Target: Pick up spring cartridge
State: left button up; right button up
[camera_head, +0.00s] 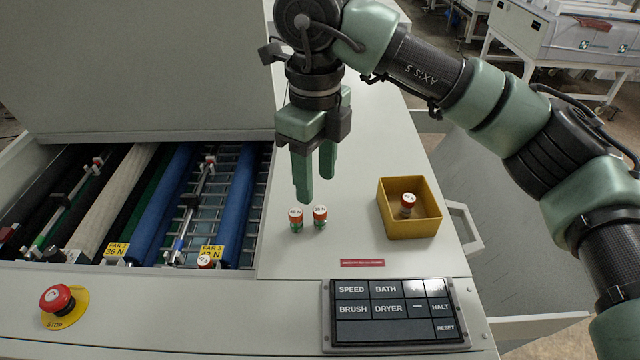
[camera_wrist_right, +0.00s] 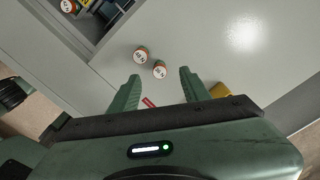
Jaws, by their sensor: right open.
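Two small spring cartridges with white lettered caps, orange-red bands and green lower parts stand upright side by side on the machine's light top: a left one (camera_head: 296,219) and a right one (camera_head: 320,216). They also show in the right wrist view, one (camera_wrist_right: 141,53) beside the other (camera_wrist_right: 159,69). Another similar cartridge (camera_head: 407,204) stands in the yellow bin (camera_head: 411,230). One more (camera_head: 204,262) sits at the front end of the roller bay. My right gripper (camera_head: 315,186) is open and empty, pointing down above and behind the pair. My left gripper is not in view.
The open roller bay (camera_head: 228,205) lies left of the pair, with a raised cover (camera_head: 150,70) behind it. A button panel (camera_head: 395,312) and a red stop button (camera_head: 57,298) are at the front. The top between pair and bin is clear.

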aim_at(320, 209)
jog(key=shift+f+p, duration=0.4)
jog(key=shift+f, duration=0.55)
jog(key=f, duration=0.1)
jog(key=f+p, duration=0.1)
jog(key=s+f+p, duration=0.1)
jog(key=shift+d, duration=0.3)
jog(key=shift+w+f+p, duration=0.2)
jog(key=shift+f+p, duration=0.2)
jog(key=shift+f, duration=1)
grip_shut()
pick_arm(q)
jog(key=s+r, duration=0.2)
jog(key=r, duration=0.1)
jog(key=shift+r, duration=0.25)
